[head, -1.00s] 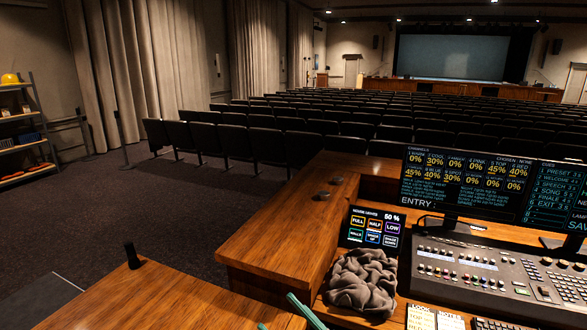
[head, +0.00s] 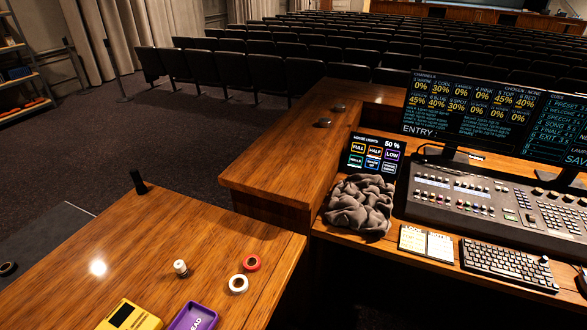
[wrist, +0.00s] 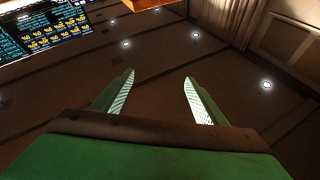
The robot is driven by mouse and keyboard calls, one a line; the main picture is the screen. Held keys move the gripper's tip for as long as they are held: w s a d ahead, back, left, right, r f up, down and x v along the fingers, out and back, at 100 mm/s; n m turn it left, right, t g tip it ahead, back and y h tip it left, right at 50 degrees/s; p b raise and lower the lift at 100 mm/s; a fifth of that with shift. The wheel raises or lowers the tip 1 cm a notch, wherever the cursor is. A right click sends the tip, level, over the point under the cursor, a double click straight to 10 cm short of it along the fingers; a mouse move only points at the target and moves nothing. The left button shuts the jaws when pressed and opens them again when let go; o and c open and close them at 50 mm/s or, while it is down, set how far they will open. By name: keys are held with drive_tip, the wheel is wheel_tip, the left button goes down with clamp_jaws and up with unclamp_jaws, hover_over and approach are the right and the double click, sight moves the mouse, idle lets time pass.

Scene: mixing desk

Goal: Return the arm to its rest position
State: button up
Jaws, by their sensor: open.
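My gripper (wrist: 158,88) shows in the wrist view with its two green fingers spread apart and nothing between them. Beyond the fingers are the dark ceiling with several round lights, part of a lit screen (wrist: 45,35) at the upper left and a curtain (wrist: 235,12) at the upper right. The gripper and arm do not show in the head view now.
The wooden desk (head: 130,245) holds white tape (head: 238,284), red tape (head: 252,263), a small white-topped item (head: 180,268), a yellow device (head: 130,316) and a purple tray (head: 193,316). A grey cloth (head: 357,206) lies beside the mixing console (head: 460,195). Dark floor (head: 170,140) is open behind.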

drive_tip(key=s+d+f+n+g, duration=0.1)
drive_tip(key=s+f+g, duration=0.2)
drive_tip(key=s, duration=0.5)
drive_tip(key=s+d+f+n+g, duration=0.2)
drive_tip(key=s+f+g, duration=0.1)
drive_tip(key=s, duration=0.6)
drive_tip(key=shift+s+f+g, duration=0.2)
drive_tip(key=shift+s+g, duration=0.1)
drive_tip(key=shift+g, duration=0.4)
